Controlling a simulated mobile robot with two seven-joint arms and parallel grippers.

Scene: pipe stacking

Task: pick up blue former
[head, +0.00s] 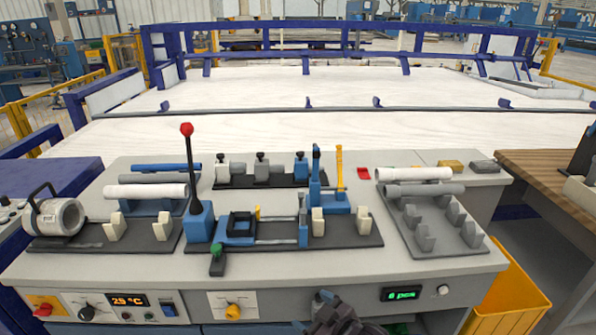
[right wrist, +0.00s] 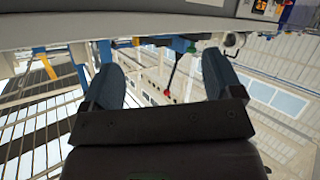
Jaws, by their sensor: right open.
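A small blue block with a black knob, which looks like the blue former (head: 301,167), stands at the right end of a dark rack (head: 240,182) at the back of the bench in the head view. A white and a grey block of similar shape stand to its left. My right gripper (head: 336,312) shows at the bottom edge of the head view, in front of the bench and well apart from the former. In the right wrist view my right gripper (right wrist: 163,85) is open, with nothing between its fingers. My left gripper is not in view.
A blue clamp fixture (head: 320,198) stands in front of the rack. A red-knobbed lever (head: 188,155) rises left of it. Pipes (head: 146,191) lie on holders at left, and more pipes (head: 414,173) at right. A yellow bin (head: 510,295) is at lower right.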

